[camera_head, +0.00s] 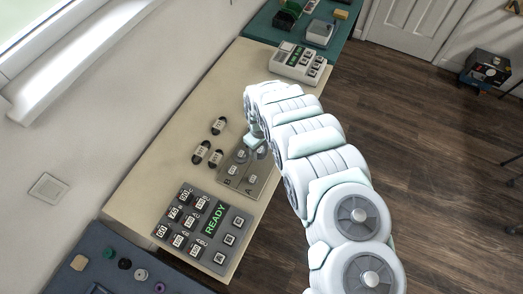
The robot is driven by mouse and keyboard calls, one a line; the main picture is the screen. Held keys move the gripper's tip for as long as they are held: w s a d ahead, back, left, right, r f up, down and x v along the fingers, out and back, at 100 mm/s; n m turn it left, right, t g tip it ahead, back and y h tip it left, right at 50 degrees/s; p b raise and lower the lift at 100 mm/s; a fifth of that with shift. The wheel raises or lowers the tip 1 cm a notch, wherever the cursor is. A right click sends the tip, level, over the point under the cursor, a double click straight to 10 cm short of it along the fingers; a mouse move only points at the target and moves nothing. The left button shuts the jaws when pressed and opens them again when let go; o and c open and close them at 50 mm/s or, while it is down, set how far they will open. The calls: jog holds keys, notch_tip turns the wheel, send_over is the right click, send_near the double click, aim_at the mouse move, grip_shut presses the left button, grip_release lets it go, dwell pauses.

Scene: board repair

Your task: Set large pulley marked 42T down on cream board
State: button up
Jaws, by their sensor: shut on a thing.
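My gripper (261,148) is small in the view and partly hidden by my own arm. It is low over a grey plate (263,168) with spots lettered A and B. A greyish round thing (241,155) shows at the gripper's left side; it may be the large pulley, but no 42T marking can be read. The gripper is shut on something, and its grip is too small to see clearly. The cream board (150,185) is the long pale top running under the plate and panels. I cannot tell whether the held thing touches the plate.
Several black oval parts with white labels (201,152) lie left of the plate. A grey panel with a green READY display (215,219) stands in front. A white keyed device (298,63) is at the far end. A dark blue surface (78,270) with small round parts is at lower left.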

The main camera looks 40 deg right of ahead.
aim_at(261, 166)
jog(key=shift+s+f, duration=0.3)
notch_tip(261, 166, down, 9)
jog(key=b, duration=0.7)
jog(key=shift+d+b, duration=0.1)
jog(key=shift+b, duration=0.25)
jog(key=shift+w+f, duration=0.1)
jog(key=shift+f, duration=0.25)
jog(key=o, duration=1.4)
jog(key=shift+o, duration=0.2)
jog(key=shift+r, duration=0.1)
notch_tip(261, 166, up, 11)
jog(key=shift+f, duration=0.2)
